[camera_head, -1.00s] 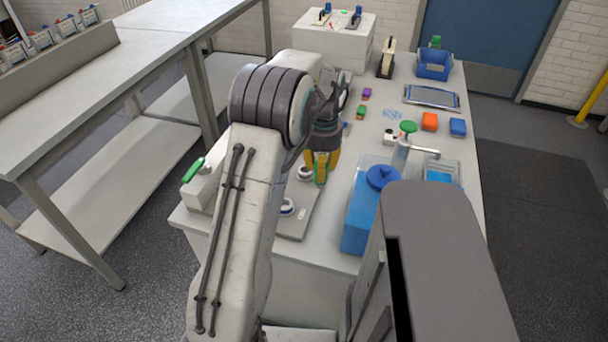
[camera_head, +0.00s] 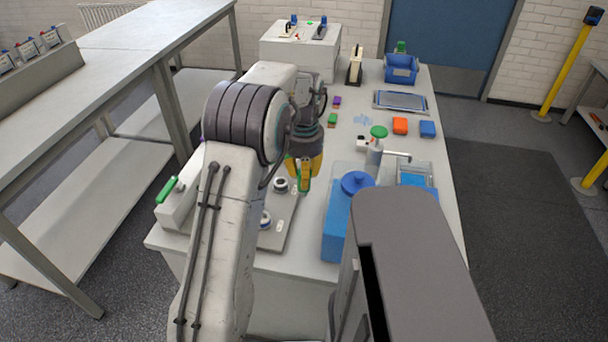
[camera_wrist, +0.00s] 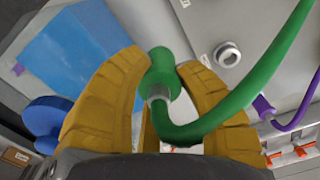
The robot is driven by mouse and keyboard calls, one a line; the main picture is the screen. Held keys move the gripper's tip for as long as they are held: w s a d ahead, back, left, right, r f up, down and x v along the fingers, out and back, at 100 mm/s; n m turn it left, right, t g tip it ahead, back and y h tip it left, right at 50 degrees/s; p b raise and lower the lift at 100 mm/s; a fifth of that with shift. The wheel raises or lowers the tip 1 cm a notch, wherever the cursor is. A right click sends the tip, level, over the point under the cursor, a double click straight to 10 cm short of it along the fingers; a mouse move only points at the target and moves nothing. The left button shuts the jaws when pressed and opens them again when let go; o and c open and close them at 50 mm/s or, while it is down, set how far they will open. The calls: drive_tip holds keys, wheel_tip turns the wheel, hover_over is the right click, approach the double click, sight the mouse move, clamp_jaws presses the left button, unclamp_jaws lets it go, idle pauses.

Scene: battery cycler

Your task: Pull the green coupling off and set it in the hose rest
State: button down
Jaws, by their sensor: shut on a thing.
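My gripper (camera_wrist: 163,80), with yellow fingers, is shut on the green coupling (camera_wrist: 160,75), which carries a thick green hose (camera_wrist: 255,85). In the head view my gripper (camera_head: 304,178) hangs above the bench beside a grey plate (camera_head: 285,225), and a bit of green shows at its fingertips. A bare round metal fitting (camera_wrist: 228,55) lies clear of the coupling in the wrist view. Two round fittings stand on the plate: an upper one (camera_head: 280,185) and a lower one (camera_head: 265,220). I cannot tell which thing is the hose rest.
A blue tank (camera_head: 338,225) with a blue cap (camera_head: 357,183) stands right of my gripper. A purple hose (camera_wrist: 290,118) runs near the green one. A pump with a green knob (camera_head: 379,132) stands farther back. A green-handled lever (camera_head: 167,190) is at the left bench edge.

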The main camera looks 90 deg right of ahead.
drive_tip(key=shift+r, duration=0.2)
drive_tip(key=shift+r+p, duration=2.25)
drive_tip(key=shift+r, duration=0.1)
